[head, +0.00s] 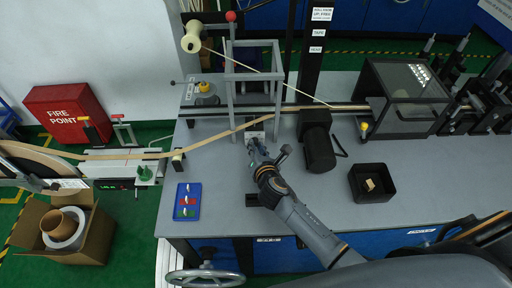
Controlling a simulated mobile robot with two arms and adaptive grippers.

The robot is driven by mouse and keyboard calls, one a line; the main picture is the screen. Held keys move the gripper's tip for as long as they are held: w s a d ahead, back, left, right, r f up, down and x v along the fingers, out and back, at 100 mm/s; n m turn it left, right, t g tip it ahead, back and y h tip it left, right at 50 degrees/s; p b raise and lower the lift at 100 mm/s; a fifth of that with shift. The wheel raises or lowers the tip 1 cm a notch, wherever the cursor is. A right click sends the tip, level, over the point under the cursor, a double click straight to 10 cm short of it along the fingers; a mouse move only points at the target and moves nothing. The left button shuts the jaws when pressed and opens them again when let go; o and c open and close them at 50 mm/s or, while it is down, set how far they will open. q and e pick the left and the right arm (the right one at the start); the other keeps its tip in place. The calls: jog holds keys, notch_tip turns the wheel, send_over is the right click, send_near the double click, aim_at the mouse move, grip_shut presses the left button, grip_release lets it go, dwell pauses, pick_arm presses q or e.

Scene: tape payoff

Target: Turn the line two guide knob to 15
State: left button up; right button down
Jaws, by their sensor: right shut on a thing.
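My right gripper (256,148) reaches up from the lower right to the front of the grey guide frame on the bench. It is shut on a small part below a pale plate (255,135), at the place of the guide knob. The fingers cover most of that part, so the knob's pointer and any scale numbers cannot be read. The tan tape (225,133) runs from the left up to the guide frame (232,85) just above the gripper. My left gripper is not in view.
A dark motor (319,148) stands close to the right of the gripper. A blue tray (187,202) with small coloured pieces lies to the left, and a black bin (371,183) to the right. The bench front (225,215) is clear. A clear-sided box (403,95) stands at the back right.

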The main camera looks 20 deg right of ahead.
jog(key=shift+d+f+m+y+b, duration=0.15)
jog(key=shift+f+m+y+b, duration=0.15)
jog(key=shift+m+b, duration=0.3)
jog(key=shift+d+f+m+t+y+b, duration=0.1)
jog(key=shift+m+t+y+b, duration=0.4)
jog(key=shift+m+b, duration=0.5)
jog(key=shift+m+t+y+b, duration=0.6)
jog(key=shift+m+b, duration=0.9)
jog(key=shift+b, duration=0.15)
jog(key=c, duration=1.2)
grip_release()
jog(key=shift+o, duration=0.2)
